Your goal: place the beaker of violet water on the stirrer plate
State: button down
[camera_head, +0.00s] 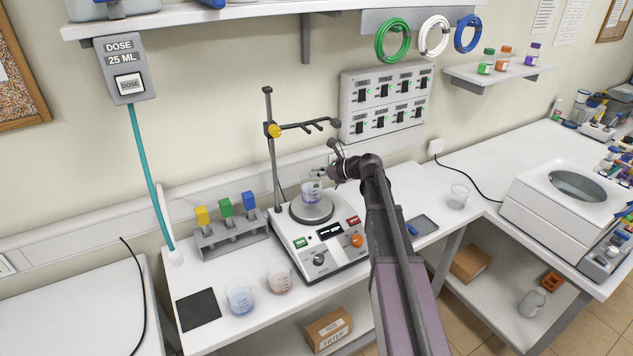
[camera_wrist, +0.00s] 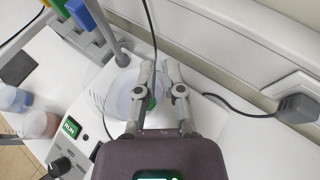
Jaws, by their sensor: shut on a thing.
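The beaker of violet water (camera_head: 311,191) is clear glass with a pale violet tint, and looks upright. My gripper (camera_head: 321,174) is shut on its rim from the right side. In the wrist view the beaker (camera_wrist: 122,98) is at the left of my gripper (camera_wrist: 160,68), partly behind a finger. The stirrer plate (camera_head: 312,212) is a dark round disc on a white stirrer unit (camera_head: 325,247). The beaker is over the plate's back half; I cannot tell whether its base touches it.
A retort stand (camera_head: 270,150) with a clamp rises behind the stirrer. A blue-tinted beaker (camera_head: 240,300) and a reddish beaker (camera_head: 279,281) stand in front of the rack.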

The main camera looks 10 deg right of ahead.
jog(key=shift+f+b, duration=0.65)
jog(key=shift+f, duration=0.3)
jog(key=shift+f, duration=0.15)
jog(key=c, duration=0.8)
grip_release()
jog(key=shift+o, duration=0.2)
jog(key=shift+r, duration=0.25)
jog(key=p+v, duration=0.4)
jog(key=v, duration=0.8)
jog(key=shift+f+p, duration=0.2)
jog(key=shift+p, duration=0.15)
jog(key=shift+s, duration=0.1)
